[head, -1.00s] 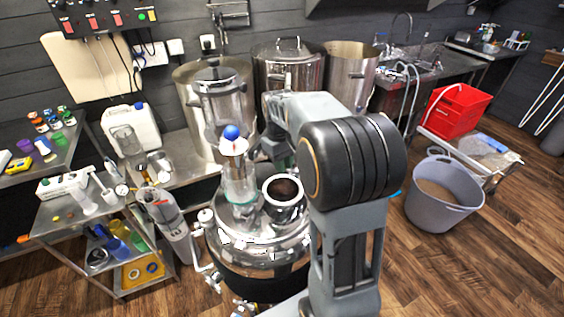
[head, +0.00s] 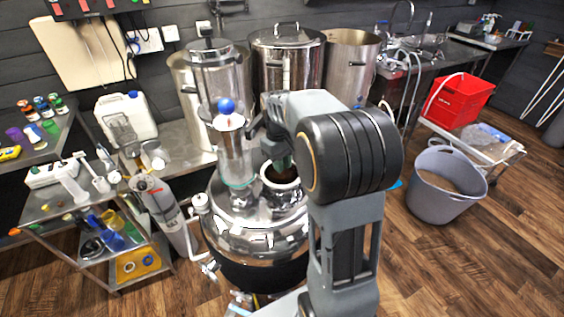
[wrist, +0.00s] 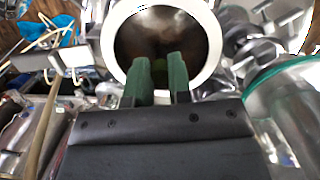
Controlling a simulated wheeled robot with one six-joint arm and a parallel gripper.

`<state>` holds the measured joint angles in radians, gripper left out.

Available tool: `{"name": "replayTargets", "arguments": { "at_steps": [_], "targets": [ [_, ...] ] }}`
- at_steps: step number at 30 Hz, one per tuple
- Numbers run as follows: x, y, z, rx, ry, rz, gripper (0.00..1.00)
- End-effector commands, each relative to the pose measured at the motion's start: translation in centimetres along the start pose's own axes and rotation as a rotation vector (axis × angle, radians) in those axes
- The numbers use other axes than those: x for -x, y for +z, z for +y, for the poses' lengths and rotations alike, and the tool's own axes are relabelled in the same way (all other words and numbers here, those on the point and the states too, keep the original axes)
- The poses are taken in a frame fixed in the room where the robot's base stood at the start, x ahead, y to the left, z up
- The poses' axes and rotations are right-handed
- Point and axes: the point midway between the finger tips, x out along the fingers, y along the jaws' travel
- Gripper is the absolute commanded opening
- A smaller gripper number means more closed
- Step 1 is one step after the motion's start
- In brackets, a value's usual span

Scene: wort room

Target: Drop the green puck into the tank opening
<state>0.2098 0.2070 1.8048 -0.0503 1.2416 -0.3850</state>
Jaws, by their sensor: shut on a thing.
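The tank (head: 250,243) is a shiny steel vessel with a domed lid. Its round opening has a thick pale rim (head: 277,204) and a dark inside; the rim also shows in the wrist view (wrist: 109,45). My gripper (wrist: 160,62) has two dark green fingers, whose tips overlap the opening in the wrist view. In the head view my gripper (head: 283,158) is partly hidden by my arm, at the far side of the opening.
A clear glass cylinder with a blue ball (head: 226,106) on top stands on the lid, just left of the opening. Steel pots (head: 287,65) stand behind. A grey bucket (head: 440,195) and a red crate (head: 460,100) are at right, with clear wooden floor in front.

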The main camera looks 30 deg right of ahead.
Motion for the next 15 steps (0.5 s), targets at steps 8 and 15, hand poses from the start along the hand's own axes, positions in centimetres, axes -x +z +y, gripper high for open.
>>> {"name": "replayTargets", "arguments": {
  "at_steps": [8, 15],
  "targets": [
    [0.05, 0.22, 0.01, 0.0, 0.0, 0.0, 0.0],
    [-0.01, 0.26, 0.02, 0.0, 0.0, 0.0, 0.21]
  ]
}}
